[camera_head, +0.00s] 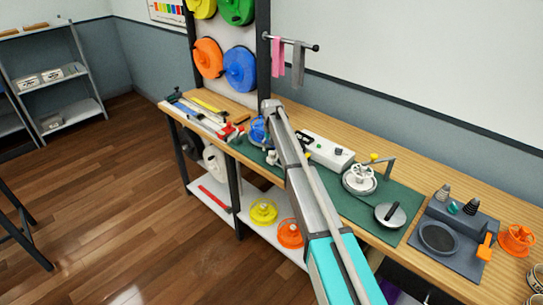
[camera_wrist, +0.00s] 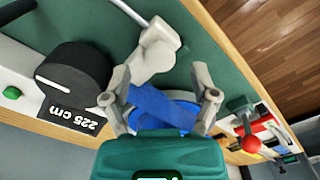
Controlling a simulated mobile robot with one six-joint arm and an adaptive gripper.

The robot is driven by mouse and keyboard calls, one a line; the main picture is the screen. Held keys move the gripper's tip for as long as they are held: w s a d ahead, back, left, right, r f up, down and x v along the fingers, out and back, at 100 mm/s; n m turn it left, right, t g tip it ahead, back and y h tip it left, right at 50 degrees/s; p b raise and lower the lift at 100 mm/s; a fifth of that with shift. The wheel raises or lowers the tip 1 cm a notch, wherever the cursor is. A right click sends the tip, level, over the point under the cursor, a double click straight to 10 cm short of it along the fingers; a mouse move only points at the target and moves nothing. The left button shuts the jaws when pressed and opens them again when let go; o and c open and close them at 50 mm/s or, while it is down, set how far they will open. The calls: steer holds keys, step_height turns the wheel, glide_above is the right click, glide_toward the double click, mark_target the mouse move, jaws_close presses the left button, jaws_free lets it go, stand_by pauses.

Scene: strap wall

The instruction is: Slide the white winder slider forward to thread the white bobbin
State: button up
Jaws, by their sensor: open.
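The white bobbin (camera_head: 360,179), a spoked wheel, sits on the green mat in the head view. A small yellow knob (camera_head: 374,157) and a bent metal bracket stand just behind it. I cannot tell for sure which part is the white winder slider. My gripper (camera_wrist: 160,82) is open in the wrist view, its two grey fingers spread over a blue strap piece (camera_wrist: 160,108). They do not visibly close on it. A pale grey piece with a thin rod (camera_wrist: 155,52) lies beyond the fingertips. In the head view my arm hides the gripper, near the blue reel (camera_head: 258,130), left of the white bobbin.
A white box (camera_head: 328,151) stands behind the mat. Yellow and orange reels are on the shelf below.

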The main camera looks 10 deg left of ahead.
steer(key=shift+f+b, duration=0.7)
steer(key=shift+f, duration=0.3)
jaws_close()
